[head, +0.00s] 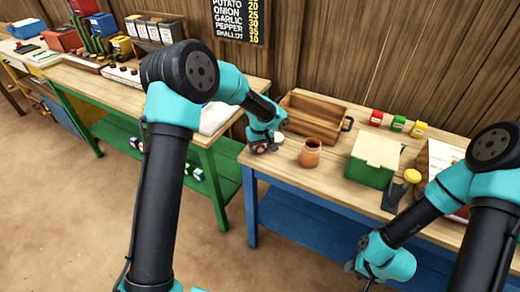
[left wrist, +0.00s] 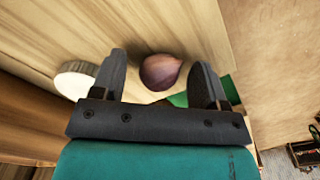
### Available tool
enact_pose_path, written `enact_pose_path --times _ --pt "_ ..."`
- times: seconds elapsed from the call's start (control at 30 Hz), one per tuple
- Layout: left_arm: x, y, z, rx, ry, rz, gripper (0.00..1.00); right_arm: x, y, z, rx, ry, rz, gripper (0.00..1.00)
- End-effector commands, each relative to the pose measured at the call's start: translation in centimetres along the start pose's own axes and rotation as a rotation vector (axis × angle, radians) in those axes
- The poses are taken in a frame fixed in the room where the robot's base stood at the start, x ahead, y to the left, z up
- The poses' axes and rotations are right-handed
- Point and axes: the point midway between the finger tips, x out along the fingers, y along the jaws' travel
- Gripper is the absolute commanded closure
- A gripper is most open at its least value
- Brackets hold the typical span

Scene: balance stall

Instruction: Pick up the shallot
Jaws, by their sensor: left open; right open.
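The shallot (left wrist: 160,72) is a round, purplish-brown bulb on the wooden tabletop near its edge. In the left wrist view it sits between the two spread fingers of my left gripper (left wrist: 162,64), with small gaps on both sides. In the head view my left gripper (head: 262,147) is low at the left corner of the blue-legged table (head: 325,183), and the shallot cannot be made out clearly there. My right gripper (head: 358,268) is open and empty, low in front of the same table.
A pale round object (left wrist: 76,80) lies just left of the left fingers. A green-legged table (head: 120,88) adjoins on the left.

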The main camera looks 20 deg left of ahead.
Motion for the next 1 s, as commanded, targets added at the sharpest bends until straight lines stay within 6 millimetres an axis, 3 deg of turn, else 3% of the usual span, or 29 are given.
enact_pose_path --times 0.17,0.7,1.0 --pt "-0.03 0.01 0.0 0.0 0.0 0.0 0.33 0.0 0.0 0.0 0.0 0.0 0.0 0.57" --pt "-0.05 0.01 0.0 0.0 0.0 0.0 0.82 0.0 0.0 0.0 0.0 0.0 0.0 0.57" --pt "-0.24 0.02 -0.01 0.0 0.001 0.001 0.83 0.0 0.0 0.0 0.0 0.0 0.0 0.57"
